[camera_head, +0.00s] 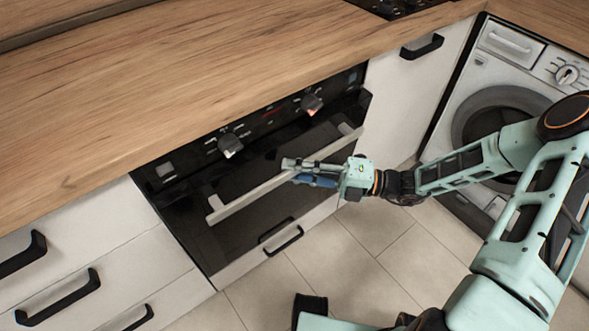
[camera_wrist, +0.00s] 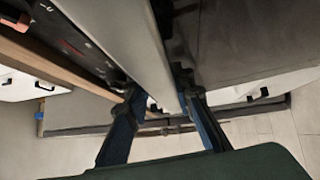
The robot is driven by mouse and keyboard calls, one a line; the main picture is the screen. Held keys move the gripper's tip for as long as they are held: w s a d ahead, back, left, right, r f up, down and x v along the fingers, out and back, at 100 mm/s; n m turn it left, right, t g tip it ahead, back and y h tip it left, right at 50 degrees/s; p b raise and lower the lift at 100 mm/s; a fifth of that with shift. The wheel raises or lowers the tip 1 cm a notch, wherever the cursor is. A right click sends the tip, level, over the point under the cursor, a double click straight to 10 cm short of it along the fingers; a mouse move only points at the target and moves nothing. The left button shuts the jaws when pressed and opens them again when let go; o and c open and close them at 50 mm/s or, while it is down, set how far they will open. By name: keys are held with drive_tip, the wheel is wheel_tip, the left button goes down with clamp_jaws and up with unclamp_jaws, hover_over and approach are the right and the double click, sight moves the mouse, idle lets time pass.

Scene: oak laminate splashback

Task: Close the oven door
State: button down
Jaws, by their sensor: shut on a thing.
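The black oven door (camera_head: 262,165) is in the oven front below the wooden counter. It looks nearly flush with the front, perhaps slightly ajar at its top edge; I cannot tell exactly. Its long silver handle (camera_head: 240,199) runs across it. My gripper (camera_head: 292,171) is at the handle's middle, shut on it. In the wrist view the handle (camera_wrist: 148,50) passes between the two blue fingers of my gripper (camera_wrist: 160,95). The gripper hides a small part of the handle.
Two knobs (camera_head: 230,145) sit on the control panel above the door. White drawers (camera_head: 85,235) with black handles stand at the left. A white cabinet (camera_head: 400,100) and a washing machine (camera_head: 500,70) stand at the right. The tiled floor (camera_head: 350,265) in front looks clear.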

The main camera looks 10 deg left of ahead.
sight(282, 157)
drive_tip(key=shift+w+a+r+p, duration=0.15)
drive_tip(key=shift+r+p, duration=0.05)
drive_tip(key=shift+p, duration=0.1)
drive_tip(key=shift+w+a+r+m+h+p, duration=0.15)
drive_tip(key=shift+w+a+p, duration=0.35)
drive_tip(key=shift+a+p, duration=0.1)
drive_tip(key=shift+w+a+r+m+h+p, duration=0.15)
drive_tip(key=shift+w+a+p, duration=0.35)
drive_tip(key=shift+p, duration=0.1)
drive_tip(key=shift+w+a, duration=0.3)
drive_tip(key=c, duration=1.7)
unclamp_jaws()
drive_tip(key=shift+a+f, duration=0.1)
drive_tip(key=shift+o, duration=0.4)
